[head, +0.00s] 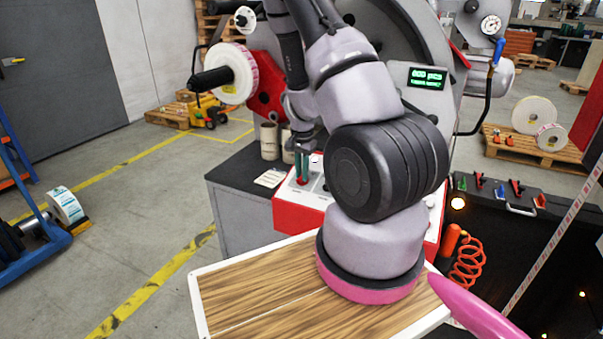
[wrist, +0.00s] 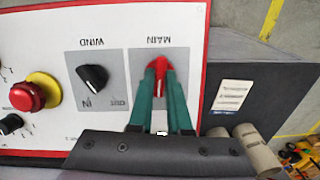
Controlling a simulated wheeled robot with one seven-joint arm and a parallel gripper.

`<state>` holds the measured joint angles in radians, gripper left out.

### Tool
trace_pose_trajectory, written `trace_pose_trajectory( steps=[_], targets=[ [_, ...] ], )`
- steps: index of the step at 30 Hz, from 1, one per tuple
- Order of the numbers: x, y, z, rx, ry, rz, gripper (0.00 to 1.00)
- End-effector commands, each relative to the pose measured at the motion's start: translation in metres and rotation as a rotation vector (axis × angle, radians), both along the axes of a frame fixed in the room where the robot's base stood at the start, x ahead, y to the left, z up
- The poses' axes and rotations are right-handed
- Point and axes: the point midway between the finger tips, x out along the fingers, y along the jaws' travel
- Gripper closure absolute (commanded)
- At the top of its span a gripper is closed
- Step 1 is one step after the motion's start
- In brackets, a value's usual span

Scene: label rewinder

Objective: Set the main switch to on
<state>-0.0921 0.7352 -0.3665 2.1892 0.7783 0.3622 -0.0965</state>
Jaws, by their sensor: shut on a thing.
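The main switch (wrist: 160,64) is a red knob on a grey plate marked MAIN, which reads upside down in the wrist view. My gripper (wrist: 160,80) has two teal fingers, one on each side of the knob, shut on it. The knob's grip lies roughly along the fingers, up and down in the wrist view. The fingers hide part of the plate, and I cannot read its position marks.
The black WIND knob (wrist: 93,77) sits left of the main switch. A red emergency button (wrist: 27,96) on a yellow base is further left. The red-edged panel (head: 296,217) stands behind the wooden tabletop (head: 255,297). A lit green display (head: 427,78) is above right.

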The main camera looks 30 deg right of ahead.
Motion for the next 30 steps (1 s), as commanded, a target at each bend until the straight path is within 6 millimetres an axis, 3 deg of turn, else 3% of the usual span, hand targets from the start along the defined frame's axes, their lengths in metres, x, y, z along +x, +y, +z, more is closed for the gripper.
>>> trace_pose_trajectory(
  steps=[15, 30],
  targets=[
    [-0.0004, -0.0016, 0.0008, 0.059, -0.078, -0.345, 1.0],
    [-0.0007, -0.0009, 0.0005, 0.071, -0.093, -0.415, 1.0]
  ],
)
